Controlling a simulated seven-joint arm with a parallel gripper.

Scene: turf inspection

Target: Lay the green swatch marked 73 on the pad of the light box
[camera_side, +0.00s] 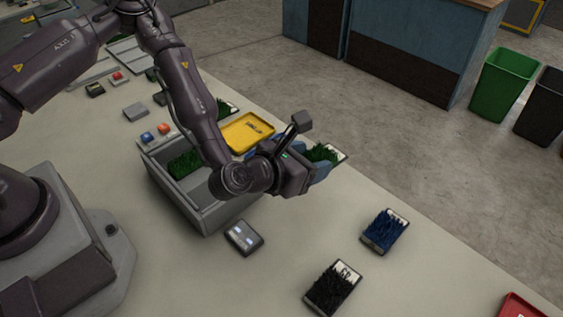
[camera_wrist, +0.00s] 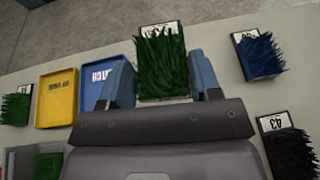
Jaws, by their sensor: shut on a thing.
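My gripper (camera_side: 318,165) points away from the base, its blue fingers on either side of a green swatch (camera_side: 322,153). In the wrist view this swatch (camera_wrist: 162,68) sits between the fingertips, its white label at the far end; I cannot read the number surely. I cannot tell whether it touches the table. An open grey box (camera_side: 208,217), which seems to be the light box, stands left of the gripper, partly hidden by my arm. A green turf piece (camera_side: 184,165) lies in its left part. Its corner shows in the wrist view (camera_wrist: 20,156).
A yellow tray (camera_side: 240,143) and a blue tray (camera_wrist: 92,86) lie beyond the box. Another green swatch (camera_wrist: 15,108) is beside them. A blue swatch (camera_side: 383,231), a black swatch (camera_side: 332,288) and a small grey device (camera_side: 243,238) lie nearer. Table between these is clear.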

